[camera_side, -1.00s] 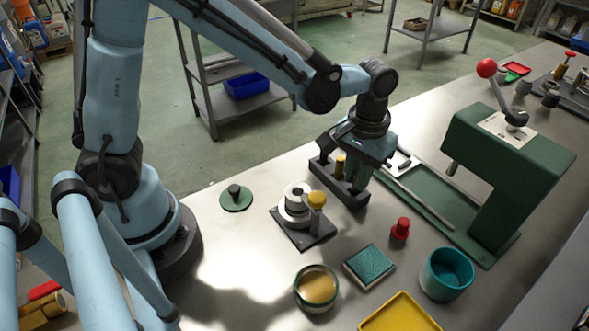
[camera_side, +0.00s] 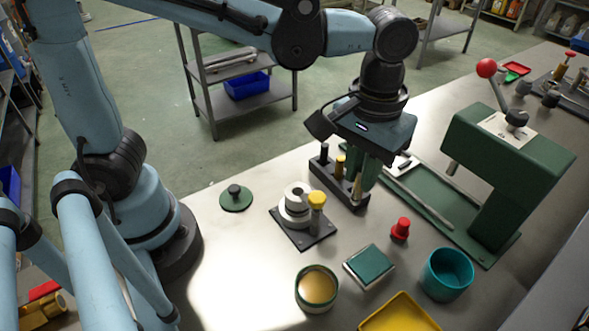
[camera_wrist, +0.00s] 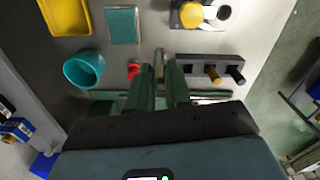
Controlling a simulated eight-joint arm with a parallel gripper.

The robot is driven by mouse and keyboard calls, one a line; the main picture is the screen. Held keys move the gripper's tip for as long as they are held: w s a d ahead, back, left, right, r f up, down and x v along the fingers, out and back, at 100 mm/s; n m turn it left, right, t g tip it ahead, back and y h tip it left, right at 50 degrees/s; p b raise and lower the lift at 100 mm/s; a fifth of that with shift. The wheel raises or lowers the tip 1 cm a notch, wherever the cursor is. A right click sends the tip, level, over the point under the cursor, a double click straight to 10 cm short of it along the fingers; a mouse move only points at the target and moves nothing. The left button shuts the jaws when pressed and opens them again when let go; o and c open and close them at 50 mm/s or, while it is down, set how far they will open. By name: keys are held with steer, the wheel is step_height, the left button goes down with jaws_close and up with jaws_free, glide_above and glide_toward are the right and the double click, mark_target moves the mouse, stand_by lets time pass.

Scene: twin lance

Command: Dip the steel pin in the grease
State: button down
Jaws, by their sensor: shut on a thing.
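My gripper (camera_side: 366,172) is shut on the steel pin (camera_side: 357,187), which points down between the fingers at the right end of the dark rack (camera_side: 351,203). In the wrist view the pin (camera_wrist: 159,62) shows between my fingertips (camera_wrist: 160,80), beside the rack (camera_wrist: 188,74). I cannot tell whether its lower tip is fully clear of the rack. The grease is an amber fill (camera_side: 317,286) in an open round tin (camera_side: 304,306) near the front. A green lid with a dark knob (camera_side: 236,198) lies apart at the left.
A yellow-topped fixture (camera_side: 316,215) stands between rack and tin. A red knob (camera_side: 400,229), green pad (camera_side: 370,266), teal cup (camera_side: 447,274) and yellow tray (camera_side: 400,316) lie to the right. A green lever press (camera_side: 510,155) stands at the right. A brass peg (camera_side: 340,166) and black peg (camera_side: 324,153) stand in the rack.

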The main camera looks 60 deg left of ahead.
steer(key=s+d, duration=0.6)
steer(key=s, duration=0.6)
steer(key=shift+w+a+f, duration=0.1)
steer(key=shift+w+f, duration=0.05)
steer(key=shift+f, duration=1.4)
steer(key=shift+w+a+f, duration=0.1)
steer(key=shift+f, duration=1.45)
steer(key=shift+f, duration=0.55)
step_height(320, 180, up, 7)
stand_by(0.5)
